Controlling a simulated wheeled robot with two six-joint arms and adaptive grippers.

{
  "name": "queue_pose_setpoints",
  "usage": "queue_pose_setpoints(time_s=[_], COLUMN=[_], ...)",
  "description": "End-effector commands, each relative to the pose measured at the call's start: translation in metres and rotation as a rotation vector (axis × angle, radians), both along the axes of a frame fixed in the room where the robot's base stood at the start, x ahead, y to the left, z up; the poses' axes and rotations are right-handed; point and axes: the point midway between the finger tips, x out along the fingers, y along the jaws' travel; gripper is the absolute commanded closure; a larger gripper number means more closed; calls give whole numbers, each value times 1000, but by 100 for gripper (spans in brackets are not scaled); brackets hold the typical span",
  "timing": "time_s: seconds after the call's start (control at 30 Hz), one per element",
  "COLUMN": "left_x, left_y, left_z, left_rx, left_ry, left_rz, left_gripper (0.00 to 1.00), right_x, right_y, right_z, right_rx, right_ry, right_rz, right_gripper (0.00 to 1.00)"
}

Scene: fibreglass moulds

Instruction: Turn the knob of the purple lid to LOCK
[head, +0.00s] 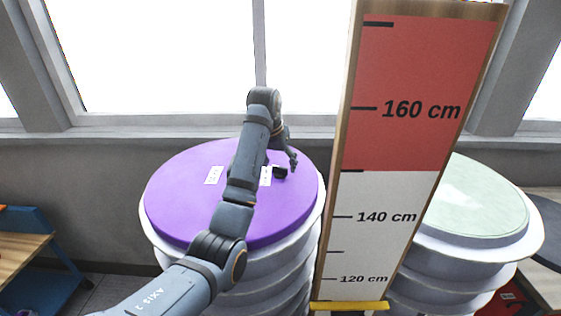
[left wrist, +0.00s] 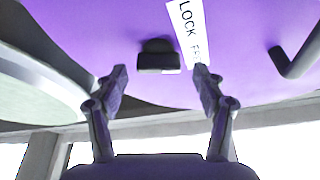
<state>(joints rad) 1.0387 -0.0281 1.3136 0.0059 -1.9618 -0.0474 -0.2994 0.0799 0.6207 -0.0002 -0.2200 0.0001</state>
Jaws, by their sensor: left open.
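The purple lid (head: 180,205) sits on a ribbed white container in the head view, and its surface fills much of the left wrist view (left wrist: 110,30). Its small black knob (head: 280,173) is toward the lid's right side; it also shows in the left wrist view (left wrist: 158,57). A white label (left wrist: 186,22) reading "LOCK FRE…" lies beside the knob, partly behind a finger. My left gripper (head: 292,160) is over the lid, close to the knob. In the left wrist view its fingers (left wrist: 161,74) are apart and empty, with the knob just beyond the gap between their tips. My right gripper is out of view.
A tall board (head: 390,190) with height marks stands right of the purple lid. A pale green lid (head: 480,200) on another white container is behind it. A dark bent rod (left wrist: 297,55) shows near the purple surface. A blue cart (head: 35,270) stands at left.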

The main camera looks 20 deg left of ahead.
Motion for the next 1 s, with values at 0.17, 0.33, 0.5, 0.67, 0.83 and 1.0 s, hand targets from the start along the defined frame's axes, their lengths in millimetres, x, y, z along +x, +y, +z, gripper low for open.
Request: queue_pose_setpoints(time_s=[0.17,0.33,0.5,0.67,0.83,1.0], left_x=[-1,-1,-1,-1,-1,-1], left_y=[-1,-1,-1,-1,-1,-1], left_z=[-14,-16,-15,-15,-15,-15], left_rx=[0,0,0,0,0,0], left_ry=[-1,-2,-2,-1,-2,-2], left_rz=[-1,-1,-1,-1,0,7], left_gripper=[30,30,40,61,84,85], right_x=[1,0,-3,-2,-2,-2], right_y=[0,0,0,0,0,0], right_z=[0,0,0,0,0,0], right_rx=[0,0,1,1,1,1], right_ry=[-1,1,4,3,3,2], right_rz=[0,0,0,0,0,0], right_gripper=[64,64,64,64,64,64])
